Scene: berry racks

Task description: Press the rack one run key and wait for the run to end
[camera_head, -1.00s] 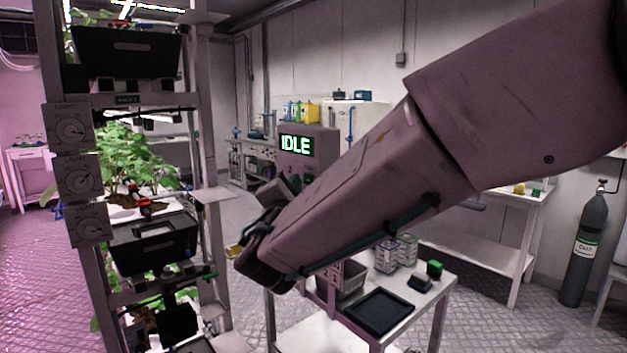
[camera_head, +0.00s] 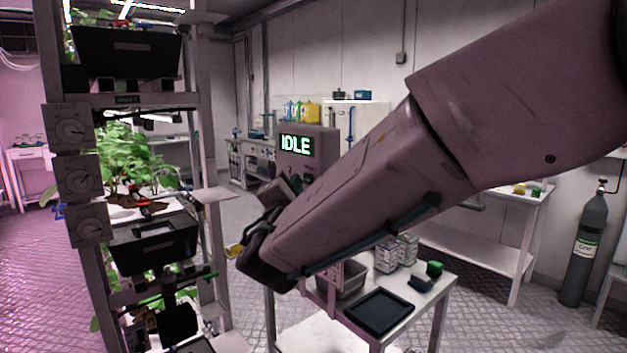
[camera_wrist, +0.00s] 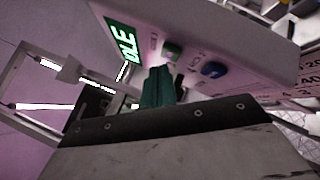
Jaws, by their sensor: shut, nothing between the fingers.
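The control panel (camera_head: 327,143) stands behind my arm in the head view, its lit green display (camera_head: 296,145) reading IDLE. In the wrist view the panel (camera_wrist: 225,35) is tilted and close, with part of the display (camera_wrist: 123,40) at left. A green key (camera_wrist: 172,49) and a blue key (camera_wrist: 213,70) sit on its face. My gripper (camera_wrist: 160,82) shows dark green fingers, shut and empty, just below the green key. I cannot tell whether the tips touch it. In the head view my arm hides most of the panel's lower part.
A plant rack (camera_head: 210,150) with dials and black boxes stands at left. A small table (camera_head: 440,284) with a dark tray (camera_head: 379,312) is below my arm. A gas cylinder (camera_head: 587,250) stands at right. Open floor lies between the rack and the back benches.

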